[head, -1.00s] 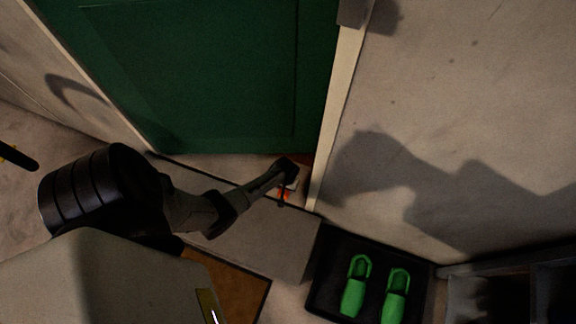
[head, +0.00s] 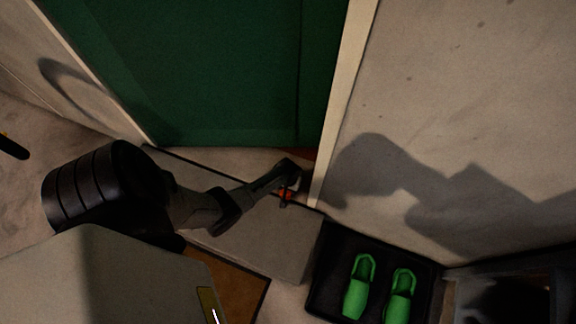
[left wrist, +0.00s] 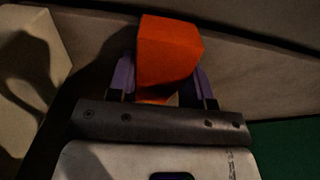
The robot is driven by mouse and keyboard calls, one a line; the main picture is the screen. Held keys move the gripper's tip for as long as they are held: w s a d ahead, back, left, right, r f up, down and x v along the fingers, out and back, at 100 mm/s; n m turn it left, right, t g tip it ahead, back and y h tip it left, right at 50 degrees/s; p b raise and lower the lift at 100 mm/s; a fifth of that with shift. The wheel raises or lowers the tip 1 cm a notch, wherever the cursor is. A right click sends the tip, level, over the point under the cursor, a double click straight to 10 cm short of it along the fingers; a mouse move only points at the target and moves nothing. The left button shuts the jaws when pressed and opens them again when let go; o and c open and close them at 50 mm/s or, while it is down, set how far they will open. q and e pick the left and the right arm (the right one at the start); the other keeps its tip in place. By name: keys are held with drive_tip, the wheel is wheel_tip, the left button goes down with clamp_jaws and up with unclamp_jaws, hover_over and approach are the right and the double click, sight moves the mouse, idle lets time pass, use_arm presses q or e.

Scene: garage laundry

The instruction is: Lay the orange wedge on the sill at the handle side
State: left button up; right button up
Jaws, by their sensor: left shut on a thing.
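The orange wedge (left wrist: 168,55) is between the two fingers of my left gripper (left wrist: 163,80) in the left wrist view, and the gripper is shut on it. In the head view my left gripper (head: 290,188) is over the right end of the sill (head: 240,160), near the door frame's right post, and a bit of the orange wedge (head: 285,194) shows there. Whether the wedge touches the sill is unclear. The green door (head: 215,75) stands behind the sill. No door handle is visible. My right gripper is not in view.
The right door post (head: 337,110) and the wall (head: 470,110) stand close to my left gripper. A grey step (head: 270,240) drops in front of the sill. A black tray (head: 325,285) with green shoes (head: 359,287) lies on the floor at lower right.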

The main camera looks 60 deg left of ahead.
use_arm(q)
drive_tip(key=shift+f, duration=0.15)
drive_tip(key=o, duration=0.9)
wheel_tip(320, 180, up, 16)
drive_tip(key=d+r+m+p, duration=0.1)
drive_tip(key=d+m+p, duration=0.15)
drive_tip(key=p, duration=0.65)
drive_tip(key=s+d+r+m+t, duration=0.1)
drive_tip(key=s+d+r+m, duration=0.1)
drive_tip(key=s+d+r, duration=0.2)
drive_tip(key=s+d+r+m+t, duration=0.1)
drive_tip(key=s+d+r+m, duration=0.2)
drive_tip(key=d+r, duration=0.3)
drive_tip(key=s+d+r+m+t, duration=0.1)
drive_tip(key=s+d+r+m, duration=0.2)
drive_tip(key=r, duration=0.9)
drive_tip(key=shift+s+d+r+t, duration=0.2)
drive_tip(key=shift+s+d+t, duration=0.1)
drive_tip(key=shift+s+d, duration=1.15)
drive_tip(key=shift+w, duration=0.1)
